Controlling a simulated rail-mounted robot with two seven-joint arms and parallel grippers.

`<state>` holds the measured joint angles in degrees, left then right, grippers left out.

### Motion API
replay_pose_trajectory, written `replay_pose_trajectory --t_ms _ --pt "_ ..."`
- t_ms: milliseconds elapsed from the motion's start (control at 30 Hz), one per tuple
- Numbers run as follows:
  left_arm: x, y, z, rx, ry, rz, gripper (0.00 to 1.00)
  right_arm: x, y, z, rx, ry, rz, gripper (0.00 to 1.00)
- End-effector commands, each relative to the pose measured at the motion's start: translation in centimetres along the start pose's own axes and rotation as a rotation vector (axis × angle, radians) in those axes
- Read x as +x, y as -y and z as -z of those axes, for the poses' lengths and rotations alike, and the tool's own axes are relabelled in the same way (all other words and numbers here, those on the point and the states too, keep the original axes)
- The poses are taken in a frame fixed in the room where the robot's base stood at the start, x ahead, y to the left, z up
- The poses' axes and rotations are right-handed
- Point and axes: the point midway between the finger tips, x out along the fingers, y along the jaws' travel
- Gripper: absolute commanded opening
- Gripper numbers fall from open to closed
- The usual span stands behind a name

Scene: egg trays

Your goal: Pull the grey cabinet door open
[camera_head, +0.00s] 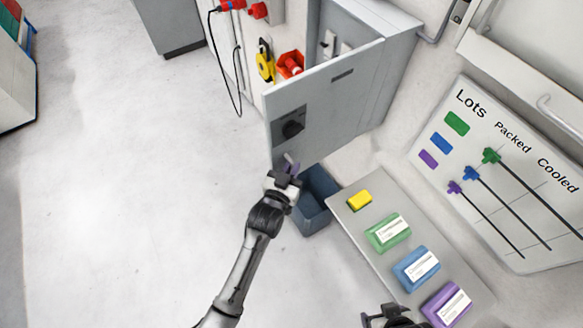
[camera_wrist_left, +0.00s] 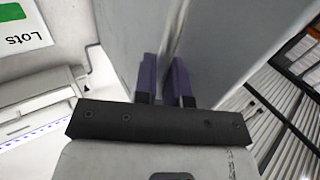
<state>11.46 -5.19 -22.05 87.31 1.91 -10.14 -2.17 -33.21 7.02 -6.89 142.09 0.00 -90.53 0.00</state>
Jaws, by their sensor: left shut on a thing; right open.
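The grey cabinet door (camera_head: 335,100) stands swung out from the grey cabinet (camera_head: 400,25), with part of the interior visible behind its top edge. A black round knob on a dark plate (camera_head: 292,124) is on the door's outer face near its free edge. My left gripper (camera_head: 290,164) is at the door's lower free corner, below the knob. In the left wrist view its purple fingers (camera_wrist_left: 165,80) are closed on the grey door's edge (camera_wrist_left: 166,60); the exact contact is partly hidden. My right gripper (camera_head: 388,317) is open at the bottom edge, beside the tray table, and partly cut off.
A blue-grey bin (camera_head: 318,190) stands on the floor just below the door. A grey table (camera_head: 350,222) holds yellow, green, blue and purple packs. A red bin (camera_head: 290,64) and yellow tool (camera_head: 265,62) hang behind the door. The floor (camera_head: 130,180) at left is clear.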

Motion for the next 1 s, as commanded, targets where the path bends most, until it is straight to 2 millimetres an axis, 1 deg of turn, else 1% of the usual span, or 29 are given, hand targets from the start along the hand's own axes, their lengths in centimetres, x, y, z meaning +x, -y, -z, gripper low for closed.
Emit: replay_pose_trajectory --t_ms 33,267,633,733,867,1000 --pt "0.2 0.0 1.1 0.008 -0.023 0.0 0.13 -0.1 0.0 0.1 0.001 0.0 0.001 0.81" --pt "0.2 0.0 1.1 0.004 -0.022 0.001 0.35 -0.1 0.2 0.1 0.005 -0.001 0.004 0.81" --pt "0.1 0.1 0.9 0.003 -0.021 0.002 0.35 -0.1 0.2 0.1 0.005 -0.001 0.004 0.81" --pt "-0.2 0.1 0.8 0.002 -0.02 0.002 0.35 0.0 0.1 0.0 0.005 -0.001 0.004 0.81" --pt "-1.6 0.1 0.6 0.002 -0.018 0.003 0.35 0.3 0.1 -0.1 0.004 -0.001 0.003 0.81" --pt "-4.2 0.1 0.3 0.002 -0.013 0.002 0.35 0.8 0.0 -0.3 -0.001 0.0 -0.002 0.81"
